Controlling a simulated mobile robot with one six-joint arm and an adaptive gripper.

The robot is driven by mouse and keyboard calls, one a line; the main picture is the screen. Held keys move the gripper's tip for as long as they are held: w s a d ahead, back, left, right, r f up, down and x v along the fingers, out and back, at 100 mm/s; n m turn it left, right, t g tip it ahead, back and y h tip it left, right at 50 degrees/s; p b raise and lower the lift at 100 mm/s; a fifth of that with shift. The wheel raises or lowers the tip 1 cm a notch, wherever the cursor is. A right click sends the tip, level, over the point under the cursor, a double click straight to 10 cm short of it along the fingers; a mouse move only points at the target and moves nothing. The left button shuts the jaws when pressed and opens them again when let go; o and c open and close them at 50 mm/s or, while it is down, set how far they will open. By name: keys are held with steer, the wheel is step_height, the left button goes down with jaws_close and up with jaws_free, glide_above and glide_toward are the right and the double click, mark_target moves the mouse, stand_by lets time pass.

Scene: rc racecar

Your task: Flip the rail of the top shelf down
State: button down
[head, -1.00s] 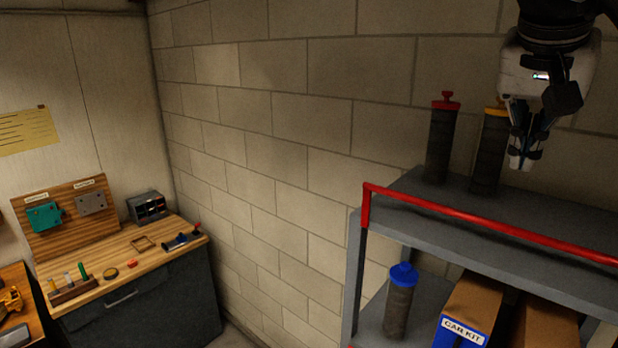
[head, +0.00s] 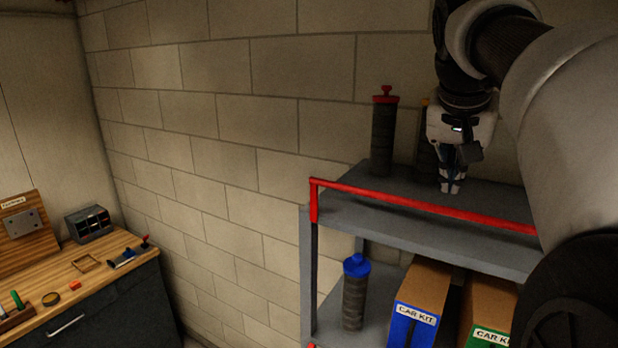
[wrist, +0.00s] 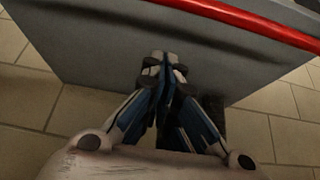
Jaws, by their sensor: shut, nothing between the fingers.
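The red rail (head: 420,206) runs raised along the front edge of the grey top shelf (head: 345,196), with a red upright post at its left end. In the wrist view the rail (wrist: 245,18) crosses the top of the picture, beyond my fingers. My gripper (head: 449,187) is shut and empty, pointing down over the top shelf behind the rail. It also shows in the wrist view (wrist: 161,62), with fingertips together and apart from the rail. The rail's right end is hidden behind my arm.
A dark canister with a red cap (head: 383,135) stands on the top shelf left of my gripper; a yellow-capped one (head: 425,140) is partly hidden behind it. Below are a blue-capped canister (head: 354,295) and car kit boxes (head: 422,290). A wooden workbench (head: 100,262) stands at left.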

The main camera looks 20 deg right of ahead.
steer(key=s+a, duration=0.2)
steer(key=a, duration=0.1)
steer(key=shift+s+f, duration=0.25)
steer(key=shift+f, duration=0.15)
steer(key=shift+s, duration=0.1)
steer(key=shift+a+f+b, duration=0.1)
steer(key=shift+b, duration=0.5)
steer(key=shift+s+a+h+b, duration=0.2)
steer(key=shift+a+h+b, duration=0.1)
steer(key=shift+b, duration=0.2)
steer(key=shift+s+t+b, duration=0.1)
steer(key=shift+t+b, duration=0.25)
steer(key=shift+t, duration=0.05)
